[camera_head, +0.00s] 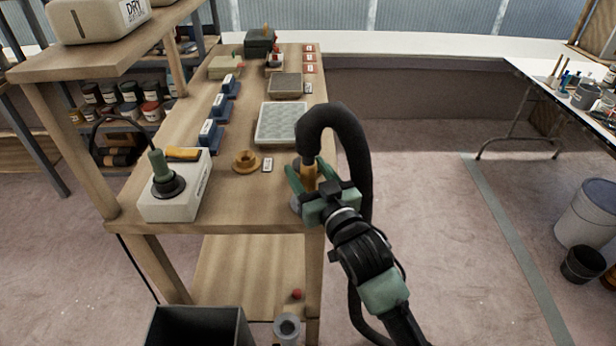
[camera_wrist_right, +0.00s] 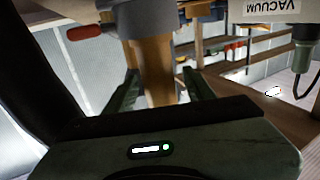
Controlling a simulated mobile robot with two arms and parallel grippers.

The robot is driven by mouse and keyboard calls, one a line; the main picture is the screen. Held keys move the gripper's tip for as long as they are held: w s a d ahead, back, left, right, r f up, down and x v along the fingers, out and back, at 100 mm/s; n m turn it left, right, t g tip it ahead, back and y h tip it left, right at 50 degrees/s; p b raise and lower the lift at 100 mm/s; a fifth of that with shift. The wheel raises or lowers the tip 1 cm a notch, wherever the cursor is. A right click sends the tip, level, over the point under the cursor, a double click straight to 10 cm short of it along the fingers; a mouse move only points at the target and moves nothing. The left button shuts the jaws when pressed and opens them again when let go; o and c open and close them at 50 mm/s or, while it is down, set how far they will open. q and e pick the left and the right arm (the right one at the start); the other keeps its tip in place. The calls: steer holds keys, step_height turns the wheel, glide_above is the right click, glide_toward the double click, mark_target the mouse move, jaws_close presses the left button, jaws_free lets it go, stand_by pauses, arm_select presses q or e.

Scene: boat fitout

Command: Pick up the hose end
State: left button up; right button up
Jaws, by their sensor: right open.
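The hose end (camera_head: 309,178) is a tan-brown cuff on a thick black hose (camera_head: 352,140) that arches up and over the bench's front right edge. My right gripper (camera_head: 307,170) is at the cuff with its green fingers open, one on each side. In the right wrist view the brown cuff (camera_wrist_right: 154,72) stands between the two fingers (camera_wrist_right: 163,90), with a dark grey collar above it. I cannot tell whether either finger touches it. My left gripper is not in view.
The wooden bench (camera_head: 225,190) holds a white box (camera_head: 160,208) with a dark knob, a brass ring (camera_head: 246,161), a pale textured tray (camera_head: 281,122) and blue blocks (camera_head: 211,135). A black bin (camera_head: 198,326) stands below. Open floor (camera_head: 430,220) lies to the right.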

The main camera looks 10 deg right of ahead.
steer(key=shift+w+a, duration=0.25)
steer(key=shift+w, duration=0.95)
steer(key=shift+w+f, duration=0.1)
steer(key=shift+w, duration=0.05)
jaws_close()
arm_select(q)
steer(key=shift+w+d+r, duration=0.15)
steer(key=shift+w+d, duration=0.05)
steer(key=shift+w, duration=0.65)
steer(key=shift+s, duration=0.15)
arm_select(e)
steer(key=shift+r, duration=0.2)
